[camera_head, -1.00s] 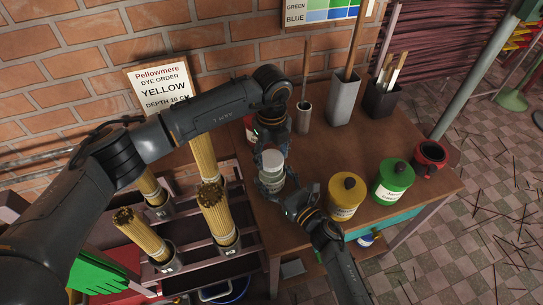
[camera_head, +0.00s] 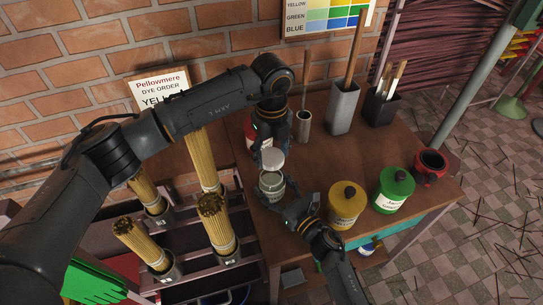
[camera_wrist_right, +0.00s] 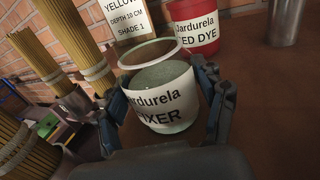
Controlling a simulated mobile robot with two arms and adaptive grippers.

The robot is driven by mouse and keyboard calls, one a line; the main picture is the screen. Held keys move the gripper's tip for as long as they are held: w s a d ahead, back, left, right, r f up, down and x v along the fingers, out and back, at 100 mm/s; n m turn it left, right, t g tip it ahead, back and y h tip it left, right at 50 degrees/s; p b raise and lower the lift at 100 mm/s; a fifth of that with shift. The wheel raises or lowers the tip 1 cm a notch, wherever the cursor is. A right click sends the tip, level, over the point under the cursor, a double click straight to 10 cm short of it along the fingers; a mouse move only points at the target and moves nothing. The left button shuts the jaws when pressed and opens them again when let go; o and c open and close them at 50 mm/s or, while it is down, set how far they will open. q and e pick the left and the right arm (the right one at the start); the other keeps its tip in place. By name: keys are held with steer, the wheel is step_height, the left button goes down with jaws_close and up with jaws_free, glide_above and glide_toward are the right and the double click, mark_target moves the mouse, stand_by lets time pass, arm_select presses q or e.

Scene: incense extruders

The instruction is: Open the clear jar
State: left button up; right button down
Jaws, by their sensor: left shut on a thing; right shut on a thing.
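The clear jar (camera_head: 271,186) stands on the wooden table with its top open. In the right wrist view the jar (camera_wrist_right: 165,112) shows a label ending in "IXER" and pale contents below its bare rim. My right gripper (camera_head: 288,203) is shut around the jar's body; its two fingers (camera_wrist_right: 162,105) press on either side in the wrist view. The pale round lid (camera_head: 273,158) is above the jar, apart from its rim. My left gripper (camera_head: 272,147) is shut on the lid from above; its fingers are partly hidden.
A yellow jar (camera_head: 346,206) and a green jar (camera_head: 394,192) stand to the right, with a red pot (camera_head: 430,168) beyond. A red dye jar (camera_wrist_right: 197,27) is close behind. Bundles of sticks (camera_head: 216,222) stand in a rack at left.

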steer(key=shift+c, duration=0.4)
jaws_free()
